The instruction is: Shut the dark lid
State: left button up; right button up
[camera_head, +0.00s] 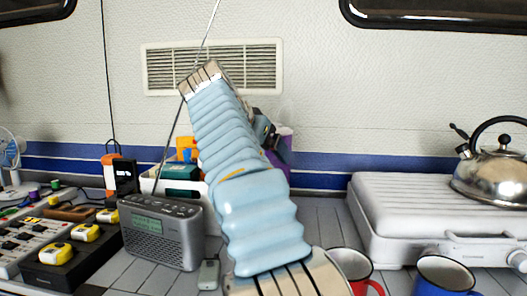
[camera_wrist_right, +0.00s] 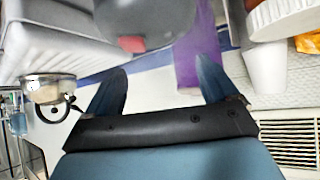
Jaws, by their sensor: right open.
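In the right wrist view, a dark grey rounded body (camera_wrist_right: 150,18) with a small red patch shows at the top, cut off by the frame. It may be the dark lid, but I cannot tell for sure. My right gripper (camera_wrist_right: 160,86) is open and empty, its two fingers spread below that body and apart from it in the picture. In the head view my light blue arm rises across the middle and hides most of the gripper and what stands behind it. No dark lid shows clearly there. My left gripper is not in view.
A white ridged case (camera_head: 422,205) stands at right with a steel kettle (camera_head: 494,165) on it. A red mug (camera_head: 352,265) and a blue mug (camera_head: 443,275) stand in front. A grey radio (camera_head: 160,232) is left of my arm. A purple item (camera_head: 284,150) is behind it.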

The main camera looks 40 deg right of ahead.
jog(key=shift+o, duration=0.9)
jog(key=shift+a+r, duration=0.1)
jog(key=p+v, duration=0.3)
jog(key=v, duration=1)
jog(key=shift+a, duration=0.25)
jog(key=shift+s+r, duration=0.1)
